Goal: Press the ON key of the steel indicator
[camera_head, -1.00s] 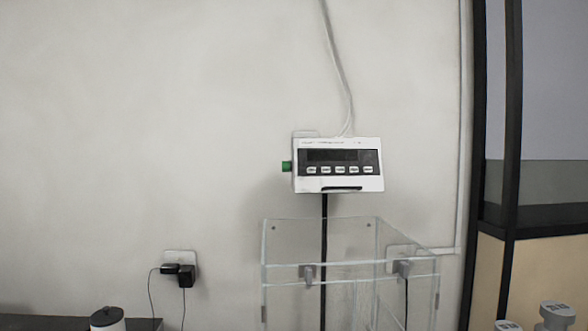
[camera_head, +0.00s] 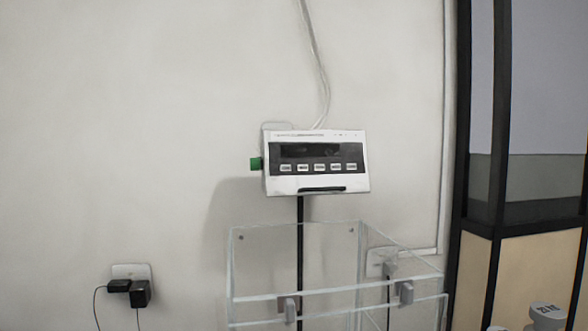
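The indicator (camera_head: 317,163) is a pale box with a dark front panel, held on a black post in front of the wall. Its display (camera_head: 310,150) is dark. A row of several light keys (camera_head: 319,168) runs below the display; their labels are too small to read, so I cannot tell which one is ON. A green part (camera_head: 256,163) sticks out of its left side. My gripper is not in view.
A clear open-topped box (camera_head: 300,232) stands below the indicator, around the lower post. Black plugs (camera_head: 130,290) sit in a wall socket at lower left. A dark-framed partition (camera_head: 480,200) is at right. A grey weight (camera_head: 546,316) shows at lower right.

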